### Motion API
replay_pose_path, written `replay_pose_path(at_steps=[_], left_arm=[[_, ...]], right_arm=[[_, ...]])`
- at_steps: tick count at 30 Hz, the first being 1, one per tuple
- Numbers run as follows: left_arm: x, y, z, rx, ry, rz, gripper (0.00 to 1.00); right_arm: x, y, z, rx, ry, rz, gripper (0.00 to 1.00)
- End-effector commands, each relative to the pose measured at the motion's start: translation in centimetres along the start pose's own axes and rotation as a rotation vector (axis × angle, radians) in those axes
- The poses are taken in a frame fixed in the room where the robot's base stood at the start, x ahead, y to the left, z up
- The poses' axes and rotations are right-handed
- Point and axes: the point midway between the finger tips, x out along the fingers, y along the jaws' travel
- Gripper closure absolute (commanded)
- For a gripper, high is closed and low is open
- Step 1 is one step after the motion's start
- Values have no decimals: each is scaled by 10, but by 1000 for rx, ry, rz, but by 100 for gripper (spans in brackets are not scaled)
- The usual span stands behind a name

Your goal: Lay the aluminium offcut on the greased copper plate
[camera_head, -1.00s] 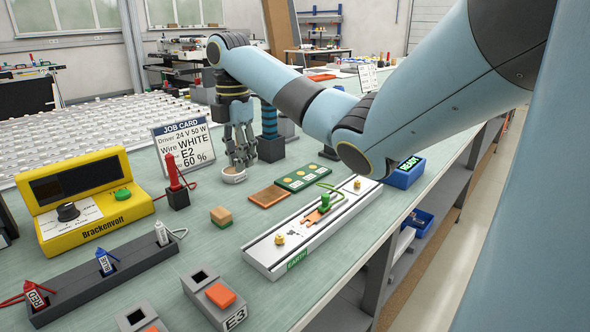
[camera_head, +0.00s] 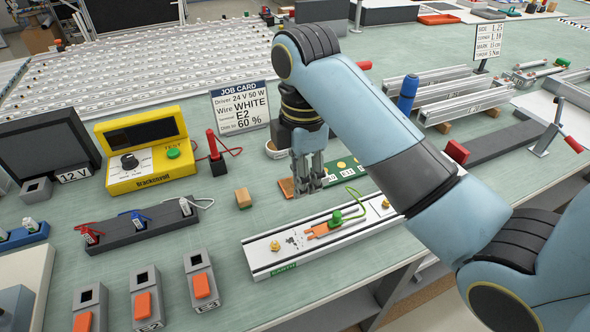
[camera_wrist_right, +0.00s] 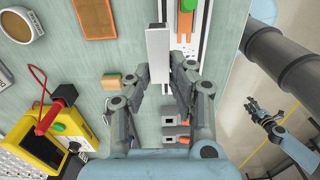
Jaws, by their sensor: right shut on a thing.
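My right gripper (camera_head: 309,182) is shut on the aluminium offcut, a pale grey block (camera_wrist_right: 158,54) that shows clearly between its fingers (camera_wrist_right: 160,82) in the right wrist view. In the head view the fingers mostly hide the offcut. The copper plate (camera_head: 286,187) lies flat on the bench just left of the fingers, partly hidden. The right wrist view shows the plate (camera_wrist_right: 93,18) left of the offcut, apart from it. My left gripper (camera_wrist_right: 266,118) is far right in the wrist view, over the floor, fingers apart and empty.
A white rail (camera_head: 280,258) with yellow knobs and a green clamp lies in front. A green board (camera_head: 345,169) is behind the fingers.

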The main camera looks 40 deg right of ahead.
Motion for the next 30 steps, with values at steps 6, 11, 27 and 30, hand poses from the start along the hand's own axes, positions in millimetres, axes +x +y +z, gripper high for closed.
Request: replay_pose_path(at_steps=[6,11,27,30], left_arm=[[2,0,0,0,0,0,60],[4,4,1,-2,-1,5,60],[6,6,3,-3,-4,7,60],[5,6,3,-3,-4,7,60]], right_arm=[[32,54,9,0,-2,-1,100],[53,86,14,1,-2,0,100],[103,105,17,-2,0,1,100],[104,105,17,-2,0,1,100]])
